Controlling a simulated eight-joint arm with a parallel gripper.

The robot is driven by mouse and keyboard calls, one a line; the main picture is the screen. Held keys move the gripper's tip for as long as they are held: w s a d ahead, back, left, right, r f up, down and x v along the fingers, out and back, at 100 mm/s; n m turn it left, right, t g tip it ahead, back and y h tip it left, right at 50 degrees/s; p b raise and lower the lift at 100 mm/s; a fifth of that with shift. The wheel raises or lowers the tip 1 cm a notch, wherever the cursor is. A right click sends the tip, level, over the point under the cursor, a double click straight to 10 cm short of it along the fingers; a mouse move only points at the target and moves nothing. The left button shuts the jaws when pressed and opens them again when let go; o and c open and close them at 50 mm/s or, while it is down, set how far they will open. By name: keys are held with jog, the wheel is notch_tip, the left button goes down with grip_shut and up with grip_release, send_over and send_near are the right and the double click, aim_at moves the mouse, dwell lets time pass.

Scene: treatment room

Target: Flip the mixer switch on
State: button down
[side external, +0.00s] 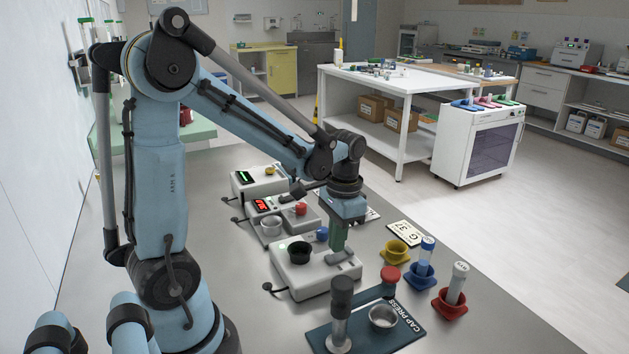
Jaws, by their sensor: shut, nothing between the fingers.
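Three white boxed devices stand in a row on the grey bench. The nearest, which looks like the mixer (301,281), has a black cup (299,252) on top and a small green light. My gripper (337,250) points down over this device's right part, beside a grey raised piece (345,258). It is shut and empty. The fingertips are close to the device's top, but I cannot tell whether they touch it. No switch shows clearly; the gripper partly hides that area, so its position cannot be read.
A device with a red display (262,205) and a farther device (257,182) stand behind. In front are a dark cap-press mat (350,331) and yellow (396,251), blue (419,275) and red (449,303) holders.

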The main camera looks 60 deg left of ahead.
aim_at(328, 258)
notch_tip(328, 258, up, 13)
jog(key=s, duration=0.2)
dwell(0.4)
jog(key=d+f+t, duration=0.5)
jog(key=d+t, duration=0.3)
jog(key=shift+s+d+f, duration=0.15)
jog(key=shift+d+f, duration=0.1)
jog(key=shift+f, duration=0.1)
dwell(1.3)
